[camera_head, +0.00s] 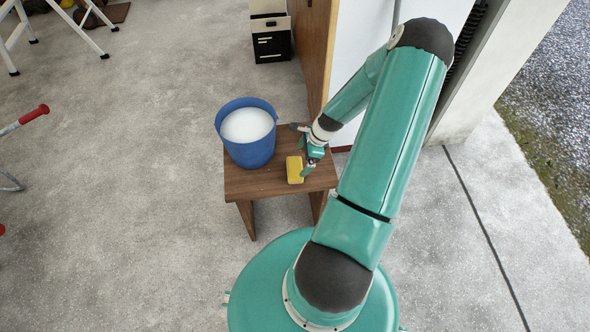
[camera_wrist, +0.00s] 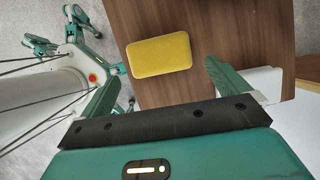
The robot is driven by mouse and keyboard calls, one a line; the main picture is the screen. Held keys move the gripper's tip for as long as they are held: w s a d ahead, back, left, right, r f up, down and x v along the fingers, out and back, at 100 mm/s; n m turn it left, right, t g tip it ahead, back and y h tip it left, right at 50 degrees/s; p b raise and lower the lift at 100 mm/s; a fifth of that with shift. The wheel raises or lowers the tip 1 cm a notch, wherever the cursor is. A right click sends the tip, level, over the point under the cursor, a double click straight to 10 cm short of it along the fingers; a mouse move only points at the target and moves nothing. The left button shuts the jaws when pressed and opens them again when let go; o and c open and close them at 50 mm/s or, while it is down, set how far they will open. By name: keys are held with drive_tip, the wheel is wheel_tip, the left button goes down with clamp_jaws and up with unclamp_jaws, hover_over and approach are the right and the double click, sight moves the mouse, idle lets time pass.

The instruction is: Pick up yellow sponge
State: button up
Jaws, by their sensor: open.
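The yellow sponge (camera_head: 295,170) lies flat on a small brown wooden stool (camera_head: 245,185), to the right of a blue bucket (camera_head: 262,150). In the wrist view the sponge (camera_wrist: 160,54) shows whole on the wood grain (camera_wrist: 215,25). My gripper (camera_head: 306,160) is just right of the sponge in the head view. In the wrist view my gripper (camera_wrist: 158,82) has its two green fingers wide apart, with the sponge beyond them and between their lines. Nothing is held. The head view does not show clearly how high the fingers are above the stool.
The blue bucket holds white foam (camera_head: 247,125) and stands at the stool's back left. A wooden cabinet side (camera_head: 313,45) and white panel (camera_head: 350,50) rise behind the stool. A black and white box (camera_head: 271,45) stands farther back. The floor to the left is mostly clear.

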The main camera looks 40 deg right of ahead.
sight(295, 166)
drive_tip(key=x, duration=0.7)
drive_tip(key=shift+a+f, duration=0.15)
drive_tip(key=shift+f, duration=0.2)
drive_tip(key=shift+c, duration=0.4)
drive_tip(key=c, duration=0.7)
drive_tip(key=shift+r, duration=0.15)
drive_tip(key=shift+r, duration=0.6)
drive_tip(key=s+r, duration=0.7)
drive_tip(key=s, duration=0.2)
drive_tip(key=s+r, duration=0.4)
drive_tip(key=s, duration=0.1)
drive_tip(key=shift+d+r, duration=0.25)
drive_tip(key=shift+r, duration=0.05)
